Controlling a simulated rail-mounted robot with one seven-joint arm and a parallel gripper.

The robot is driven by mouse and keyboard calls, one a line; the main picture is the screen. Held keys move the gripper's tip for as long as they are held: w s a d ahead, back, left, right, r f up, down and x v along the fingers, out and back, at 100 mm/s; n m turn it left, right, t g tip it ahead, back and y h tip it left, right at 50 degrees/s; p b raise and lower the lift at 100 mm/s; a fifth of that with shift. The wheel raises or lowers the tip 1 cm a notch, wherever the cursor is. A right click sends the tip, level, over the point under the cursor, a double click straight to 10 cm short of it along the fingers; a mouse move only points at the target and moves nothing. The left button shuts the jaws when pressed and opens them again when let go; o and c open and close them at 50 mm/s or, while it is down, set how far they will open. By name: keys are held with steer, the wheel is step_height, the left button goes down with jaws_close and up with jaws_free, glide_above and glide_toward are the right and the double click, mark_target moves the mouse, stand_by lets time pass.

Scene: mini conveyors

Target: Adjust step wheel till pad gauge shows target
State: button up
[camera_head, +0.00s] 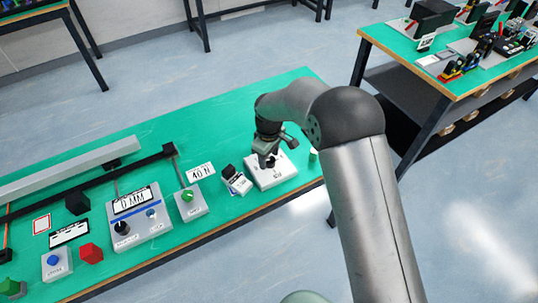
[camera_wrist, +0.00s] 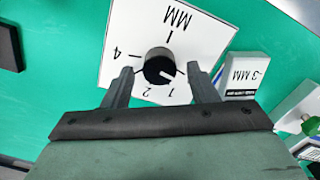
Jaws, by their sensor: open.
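The step wheel is a round black knob (camera_wrist: 160,66) with a white pointer line, on a white plate marked MM with the numbers 4, 2 and 1 (camera_wrist: 120,22). The pointer lies toward the right in the wrist view. My gripper (camera_wrist: 163,84) is open, its fingers on either side of the knob with gaps visible. In the head view my gripper (camera_head: 268,160) hangs over the white step wheel box (camera_head: 288,170) and partly hides it. Beside the plate, a small gauge reads -3 MM (camera_wrist: 246,72); it also shows in the head view (camera_head: 236,181). I cannot read any target.
A sign reading 40 N (camera_head: 200,172) stands behind a box with a green knob (camera_head: 187,196). A larger control box (camera_head: 150,232) with a 0 MM display is further left, near a red block (camera_head: 91,253). Green tabletop is clear behind the step wheel.

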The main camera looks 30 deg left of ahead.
steer(key=shift+f, duration=0.2)
steer(key=c, duration=1)
